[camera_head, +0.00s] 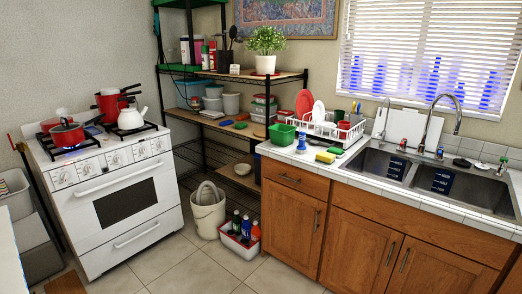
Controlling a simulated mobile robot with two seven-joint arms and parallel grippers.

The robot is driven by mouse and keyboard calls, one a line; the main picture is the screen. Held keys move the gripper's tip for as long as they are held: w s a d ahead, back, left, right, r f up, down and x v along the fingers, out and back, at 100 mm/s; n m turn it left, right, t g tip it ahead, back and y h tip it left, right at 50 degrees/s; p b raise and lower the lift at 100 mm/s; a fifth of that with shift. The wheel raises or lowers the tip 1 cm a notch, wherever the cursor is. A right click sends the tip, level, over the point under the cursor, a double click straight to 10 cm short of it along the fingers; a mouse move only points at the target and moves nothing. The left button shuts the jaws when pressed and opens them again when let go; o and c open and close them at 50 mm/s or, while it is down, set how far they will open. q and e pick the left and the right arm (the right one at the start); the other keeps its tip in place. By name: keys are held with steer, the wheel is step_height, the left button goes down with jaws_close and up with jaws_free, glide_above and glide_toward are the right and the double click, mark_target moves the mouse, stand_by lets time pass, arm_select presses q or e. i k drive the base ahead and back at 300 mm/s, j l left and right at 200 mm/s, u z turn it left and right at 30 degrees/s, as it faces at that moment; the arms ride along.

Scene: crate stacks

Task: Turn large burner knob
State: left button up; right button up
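A white stove (128,205) stands against the wall at the left, turned partly toward the right. Several burner knobs (88,167) sit in a row on its sloped front panel above the oven handle (122,180). Their exact settings are too small to read. A blue glow shows under the red pan (67,133) on the front left burner. A red pot (110,104) stands on a rear burner, and a white kettle (131,117) stands at the right of the stovetop. Neither of my grippers is in view.
Clear tiled floor (185,268) lies before the stove. A white bucket (208,217) and a bottle crate (238,246) stand right of it, by a black shelf rack (203,147). Wooden cabinets (359,247) with a sink (385,163) fill the right. Bins (37,250) stand left.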

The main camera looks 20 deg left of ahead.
mark_target(64, 175)
steer(key=i+u, duration=0.2)
steer(key=u, duration=0.25)
steer(key=i+u, duration=0.25)
steer(key=u, duration=0.2)
steer(key=i+l+u, duration=0.1)
steer(key=u, duration=0.3)
steer(key=i+l+u, duration=0.1)
steer(key=i+u, duration=0.35)
steer(key=i+l+u, duration=0.2)
steer(key=u, duration=0.25)
steer(key=i+l+z, duration=0.15)
steer(key=i+l, duration=0.4)
steer(key=l, duration=0.15)
steer(key=i+z, duration=0.15)
steer(key=i, duration=0.65)
steer(key=i+j+z, duration=0.15)
steer(key=i, duration=0.7)
